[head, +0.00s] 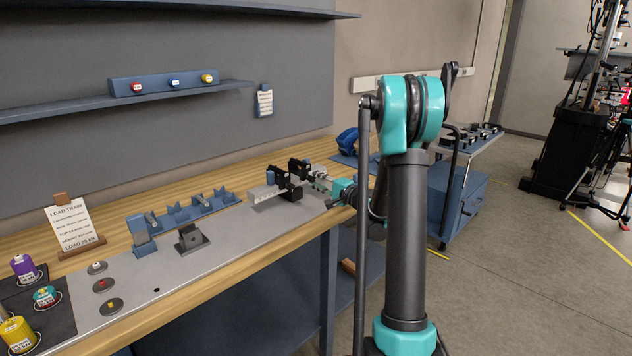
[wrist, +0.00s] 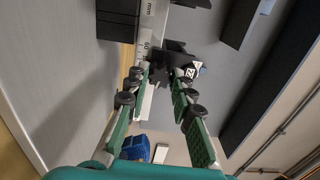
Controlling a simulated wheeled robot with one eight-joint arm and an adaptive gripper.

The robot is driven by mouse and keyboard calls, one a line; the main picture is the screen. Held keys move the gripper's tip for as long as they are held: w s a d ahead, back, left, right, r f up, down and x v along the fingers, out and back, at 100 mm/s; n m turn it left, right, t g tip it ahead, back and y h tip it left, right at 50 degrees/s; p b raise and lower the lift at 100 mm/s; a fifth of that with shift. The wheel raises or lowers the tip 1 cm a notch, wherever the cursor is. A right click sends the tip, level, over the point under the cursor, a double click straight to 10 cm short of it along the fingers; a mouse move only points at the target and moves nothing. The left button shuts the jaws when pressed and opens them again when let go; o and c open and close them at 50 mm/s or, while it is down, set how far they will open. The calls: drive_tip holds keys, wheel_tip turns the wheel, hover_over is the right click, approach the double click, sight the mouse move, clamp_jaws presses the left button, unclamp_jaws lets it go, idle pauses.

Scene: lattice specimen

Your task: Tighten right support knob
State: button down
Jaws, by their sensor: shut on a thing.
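My gripper (head: 320,180) reaches in from the right, at the right end of the bench fixture. In the wrist view, the fingers of my gripper (wrist: 161,78) converge on a dark, lobed part that looks like the right support knob (wrist: 161,72), and are shut on it. The knob is partly hidden between the fingertips, so its turn angle cannot be told. The black right support (head: 301,168) stands just left of my gripper in the head view.
A pale scale bar (head: 264,193) lies left of the supports; its millimetre marks (wrist: 146,36) show close up. Blue holders (head: 200,207) and a small dark stand (head: 190,238) are further left on the grey plate. A blue object (head: 347,141) stands behind my gripper.

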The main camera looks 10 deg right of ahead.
drive_tip(key=m, duration=0.4)
drive_tip(key=shift+m, duration=0.3)
drive_tip(key=m, duration=0.5)
drive_tip(key=shift+f, duration=0.1)
drive_tip(key=m, duration=0.5)
drive_tip(key=shift+m, duration=2.3)
drive_tip(key=c, duration=1.3)
unclamp_jaws()
drive_tip(key=shift+s, duration=0.15)
drive_tip(key=v, duration=1.1)
drive_tip(key=shift+s+d, duration=0.25)
drive_tip(key=shift+s, duration=0.05)
